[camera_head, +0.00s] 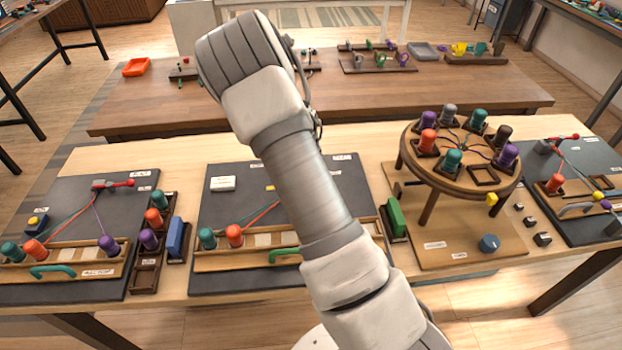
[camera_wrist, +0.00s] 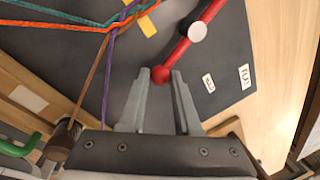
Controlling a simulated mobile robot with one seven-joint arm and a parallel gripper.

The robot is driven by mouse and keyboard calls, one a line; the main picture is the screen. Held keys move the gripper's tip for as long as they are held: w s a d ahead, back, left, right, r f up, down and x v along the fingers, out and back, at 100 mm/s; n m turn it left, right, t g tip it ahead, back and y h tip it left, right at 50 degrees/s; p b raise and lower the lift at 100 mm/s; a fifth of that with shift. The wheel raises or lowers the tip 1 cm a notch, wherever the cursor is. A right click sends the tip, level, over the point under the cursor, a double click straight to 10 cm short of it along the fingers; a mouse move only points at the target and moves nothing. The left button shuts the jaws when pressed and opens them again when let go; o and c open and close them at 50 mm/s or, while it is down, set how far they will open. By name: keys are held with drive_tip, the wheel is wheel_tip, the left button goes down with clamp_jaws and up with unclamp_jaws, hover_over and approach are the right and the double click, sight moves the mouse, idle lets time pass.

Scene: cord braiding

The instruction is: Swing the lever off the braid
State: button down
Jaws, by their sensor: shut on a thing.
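In the wrist view, my gripper (camera_wrist: 160,78) is shut on the red ball knob (camera_wrist: 161,74) of the lever. The red lever (camera_wrist: 208,18) runs from the knob up and right past a white round cap (camera_wrist: 197,32) and out of the top of the frame. The braid (camera_wrist: 127,14) of orange, teal and purple cords crosses at the top, left of the lever. In this view a gap of dark board shows between the knob and the cords. In the head view, my own arm hides the gripper and this lever.
A yellow piece (camera_wrist: 147,26) lies between braid and lever. A brown bobbin (camera_wrist: 62,135) with a taut cord and a green handle (camera_wrist: 22,144) are at lower left. The round bobbin table (camera_head: 460,150) stands right of my arm; another braiding board (camera_head: 70,200) lies left.

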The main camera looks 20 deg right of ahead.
drive_tip(key=c, duration=0.6)
unclamp_jaws()
drive_tip(key=shift+c, duration=0.2)
wheel_tip(320, 180, up, 17)
drive_tip(key=s+a+p, duration=0.2)
drive_tip(key=shift+a, duration=0.4)
drive_tip(key=s+a+r+n+t, duration=0.1)
drive_tip(key=s+a+r+n, duration=0.1)
drive_tip(key=s+r+n, duration=0.3)
drive_tip(key=s+a+r+n+t+y, duration=0.1)
drive_tip(key=s+a+r+n, duration=0.2)
drive_tip(key=s+n, duration=0.9)
drive_tip(key=s+a+r+n+t, duration=0.2)
drive_tip(key=s+a+r+n, duration=0.1)
drive_tip(key=s+r+n, duration=0.5)
drive_tip(key=s+n, duration=0.1)
drive_tip(key=n, duration=0.2)
drive_tip(key=shift+a+r+n+y, duration=0.2)
drive_tip(key=shift+n+y, duration=0.1)
drive_tip(key=shift+y, duration=0.1)
